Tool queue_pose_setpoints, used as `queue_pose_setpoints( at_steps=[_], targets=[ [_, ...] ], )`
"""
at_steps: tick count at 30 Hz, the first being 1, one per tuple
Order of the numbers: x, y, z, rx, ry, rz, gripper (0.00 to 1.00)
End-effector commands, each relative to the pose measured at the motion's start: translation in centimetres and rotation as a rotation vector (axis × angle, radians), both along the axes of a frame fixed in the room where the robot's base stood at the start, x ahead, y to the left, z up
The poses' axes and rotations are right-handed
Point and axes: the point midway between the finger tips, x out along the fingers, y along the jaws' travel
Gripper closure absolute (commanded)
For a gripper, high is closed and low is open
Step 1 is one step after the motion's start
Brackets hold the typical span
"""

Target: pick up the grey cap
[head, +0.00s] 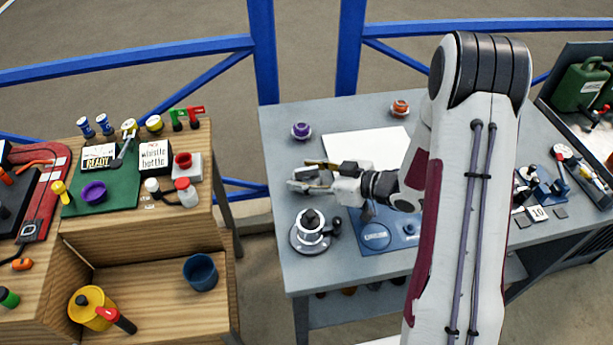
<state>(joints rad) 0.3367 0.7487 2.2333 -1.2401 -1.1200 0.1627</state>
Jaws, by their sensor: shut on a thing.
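My gripper (301,176) reaches left over the grey table, with its two fingers pointing left. It is shut on a small grey thing, apparently the grey cap (303,174), between the fingertips. The fingers hide part of the cap. I cannot tell from this view whether the cap touches the table or is held above it.
A silver winch-like drum (310,227) stands on the table just in front of my gripper. A purple-topped item (301,130) and an orange one (400,107) stand behind. A white sheet (350,144) and a blue mat (405,232) lie nearby. The wooden bench (222,240) is left, across a gap.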

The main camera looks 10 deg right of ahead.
Motion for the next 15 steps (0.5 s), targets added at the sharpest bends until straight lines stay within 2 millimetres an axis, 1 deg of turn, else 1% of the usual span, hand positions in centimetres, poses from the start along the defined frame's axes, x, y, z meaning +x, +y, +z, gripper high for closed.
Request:
queue_pose_setpoints(
  at_steps=[8, 15],
  targets=[
    [0.0, 0.0, 1.3, 0.0, -0.003, 0.001, 0.77],
    [0.0, 0.0, 3.6, -0.001, -0.005, 0.001, 0.77]
  ],
)
